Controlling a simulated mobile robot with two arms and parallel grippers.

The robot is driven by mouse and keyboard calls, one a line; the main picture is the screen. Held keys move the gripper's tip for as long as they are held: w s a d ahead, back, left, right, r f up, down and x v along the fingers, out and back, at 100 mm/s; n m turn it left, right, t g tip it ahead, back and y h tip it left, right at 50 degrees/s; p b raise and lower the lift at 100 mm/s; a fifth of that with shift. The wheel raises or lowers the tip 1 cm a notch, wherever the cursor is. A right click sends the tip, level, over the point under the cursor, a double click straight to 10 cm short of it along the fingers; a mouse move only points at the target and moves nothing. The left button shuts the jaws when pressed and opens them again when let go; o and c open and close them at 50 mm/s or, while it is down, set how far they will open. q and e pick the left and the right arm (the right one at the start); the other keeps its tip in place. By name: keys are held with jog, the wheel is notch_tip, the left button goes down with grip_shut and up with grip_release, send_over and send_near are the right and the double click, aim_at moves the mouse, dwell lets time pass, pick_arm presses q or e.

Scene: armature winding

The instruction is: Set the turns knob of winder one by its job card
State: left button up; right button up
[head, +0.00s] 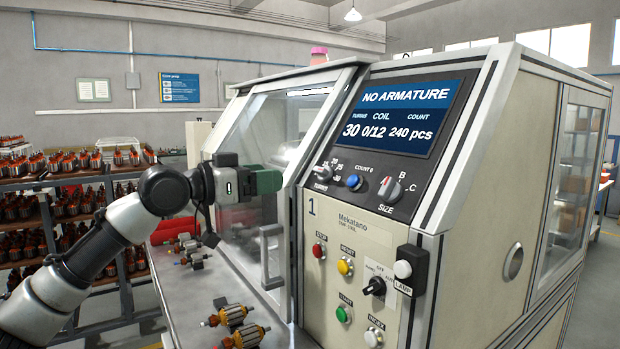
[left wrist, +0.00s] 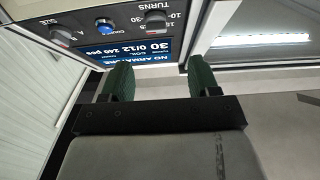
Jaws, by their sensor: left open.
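Winder one (head: 345,245), marked 1, has a sloped panel with the turns knob (head: 323,173) at its left end. The screen (head: 408,114) reads NO ARMATURE, turns 30, coil 0/12, count 240 pcs. My left gripper (head: 268,182) is to the left of the turns knob, in front of the clear guard, apart from the knob. In the left wrist view its two green fingers (left wrist: 159,78) are spread with nothing between them, and the turns knob (left wrist: 155,20) appears upside down beyond them. I cannot make out a job card. My right gripper is not in view.
The blue count button (head: 354,183) and the size knob (head: 389,190) are right of the turns knob. Stop, reset, start and index buttons are below. Armatures (head: 236,315) lie on the bench below my left arm. The guard handle (head: 272,262) projects nearby.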

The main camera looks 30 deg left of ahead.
aim_at(317, 170)
pick_arm(q)
jog(key=p+x, duration=0.1)
jog(key=x, duration=0.2)
jog(key=p+x, duration=0.2)
jog(key=x, duration=0.1)
jog(key=p+x, duration=0.2)
jog(key=x, duration=0.1)
jog(key=shift+w+d+r, duration=0.2)
jog(key=shift+d+r, duration=0.1)
jog(key=shift+d, duration=0.1)
jog(key=shift+w+d+p, duration=0.15)
jog(key=shift+w+p, duration=0.05)
jog(key=shift+p, duration=0.15)
jog(key=shift+w+f, duration=0.2)
jog(key=shift+w, duration=0.05)
jog(key=c, duration=0.9)
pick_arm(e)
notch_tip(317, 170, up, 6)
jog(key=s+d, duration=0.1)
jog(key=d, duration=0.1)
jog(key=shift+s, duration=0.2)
